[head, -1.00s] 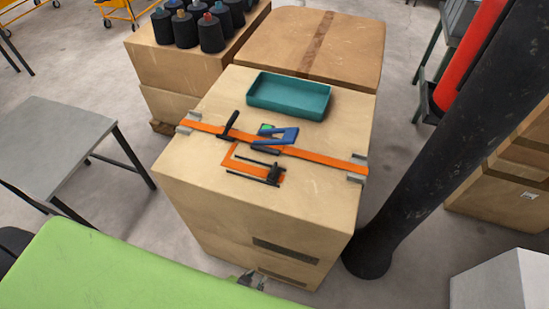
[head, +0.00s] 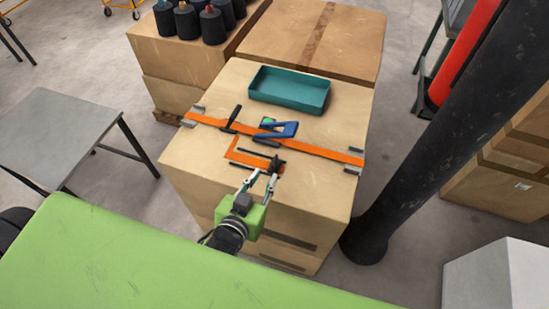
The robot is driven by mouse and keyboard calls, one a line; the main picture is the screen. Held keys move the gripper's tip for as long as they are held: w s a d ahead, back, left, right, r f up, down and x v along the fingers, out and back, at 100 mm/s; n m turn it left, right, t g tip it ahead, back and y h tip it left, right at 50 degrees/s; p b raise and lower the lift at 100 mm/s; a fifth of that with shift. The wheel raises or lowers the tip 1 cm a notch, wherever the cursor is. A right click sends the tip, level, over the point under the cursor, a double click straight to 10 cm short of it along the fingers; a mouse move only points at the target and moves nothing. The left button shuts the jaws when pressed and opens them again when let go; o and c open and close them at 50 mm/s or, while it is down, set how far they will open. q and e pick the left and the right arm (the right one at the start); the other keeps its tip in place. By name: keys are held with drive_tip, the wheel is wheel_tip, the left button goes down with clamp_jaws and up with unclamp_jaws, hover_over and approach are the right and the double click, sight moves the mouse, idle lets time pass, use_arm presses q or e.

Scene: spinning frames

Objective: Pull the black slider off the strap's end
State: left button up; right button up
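An orange strap (head: 320,152) lies across the top of the large box. A folded orange length (head: 232,152) of it lies on the near part of the top. The black slider (head: 277,165) sits at the right end of that length, beside thin black bars. My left gripper (head: 263,175) reaches in from the near side with its two fingers apart. Its fingertips are just at the near side of the slider; I cannot tell whether they touch it. The fingers partly cover the near bar. My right gripper is not in view.
A blue tool (head: 278,131) lies over the strap, near a black lever (head: 232,119). A teal tray (head: 290,108) stands at the back of the box top. Grey clips (head: 354,169) hold the strap at the edges. A dark column (head: 440,135) stands close at the right.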

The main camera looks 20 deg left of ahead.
sight(273, 162)
use_arm(q)
drive_tip(key=p+x, duration=0.1)
drive_tip(key=x, duration=0.9)
drive_tip(key=shift+f, duration=0.1)
clamp_jaws()
